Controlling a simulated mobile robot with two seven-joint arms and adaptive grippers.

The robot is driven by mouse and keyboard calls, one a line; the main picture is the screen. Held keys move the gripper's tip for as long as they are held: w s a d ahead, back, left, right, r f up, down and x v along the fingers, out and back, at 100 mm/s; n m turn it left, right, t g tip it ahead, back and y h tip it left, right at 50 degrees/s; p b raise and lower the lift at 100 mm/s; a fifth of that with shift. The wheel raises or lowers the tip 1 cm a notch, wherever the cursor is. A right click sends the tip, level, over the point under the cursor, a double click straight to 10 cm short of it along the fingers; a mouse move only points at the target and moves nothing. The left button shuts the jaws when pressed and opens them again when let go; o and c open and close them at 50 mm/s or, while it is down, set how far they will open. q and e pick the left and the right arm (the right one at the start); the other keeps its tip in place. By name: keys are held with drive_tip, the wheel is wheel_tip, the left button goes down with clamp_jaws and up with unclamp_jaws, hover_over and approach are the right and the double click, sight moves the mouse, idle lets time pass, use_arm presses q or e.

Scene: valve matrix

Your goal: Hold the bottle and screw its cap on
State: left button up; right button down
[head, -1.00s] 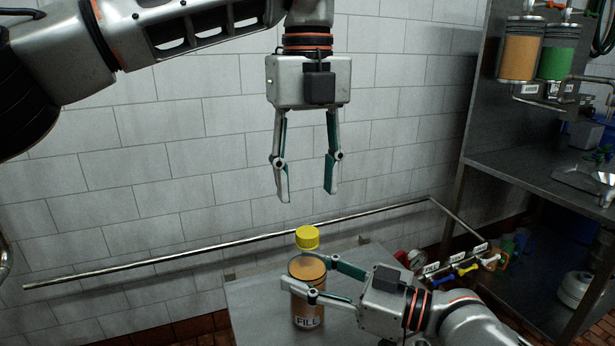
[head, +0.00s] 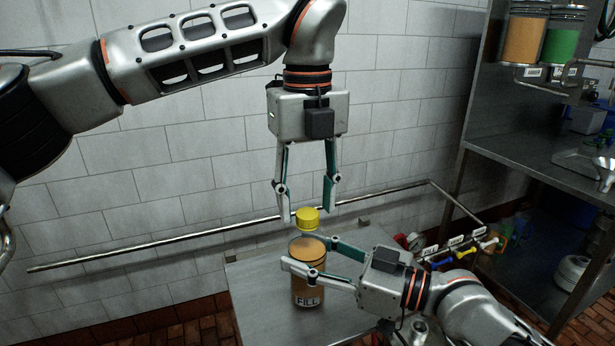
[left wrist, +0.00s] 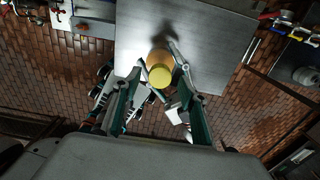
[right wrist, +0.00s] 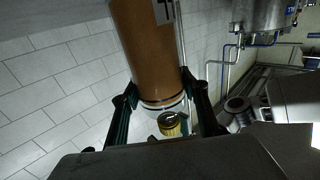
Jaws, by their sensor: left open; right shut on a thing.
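The bottle (head: 308,285) is amber with a white FILL label and stands upright over the metal table. My right gripper (head: 308,258) is shut on its upper body from the right. The yellow cap (head: 307,218) is above the bottle top; I cannot tell whether it touches the neck. My left gripper (head: 306,212) is open, pointing down, with its fingertips at cap height on either side. In the left wrist view the cap (left wrist: 158,76) lies between the open fingers, over the bottle. In the right wrist view the bottle (right wrist: 150,50) is between the fingers, the cap (right wrist: 172,124) beyond its pale end.
The metal table (head: 250,300) has free room left of the bottle. A rail (head: 170,240) runs along the tiled wall behind. Coloured valve handles (head: 455,258) are at the right, near my right arm. A steel shelf (head: 530,165) with orange and green jars above is further right.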

use_arm(q)
drive_tip(key=shift+f, duration=0.6)
drive_tip(key=c, duration=1.2)
drive_tip(key=m, duration=0.3)
drive_tip(key=shift+m, duration=0.4)
drive_tip(key=m, duration=0.5)
drive_tip(key=o, duration=1.2)
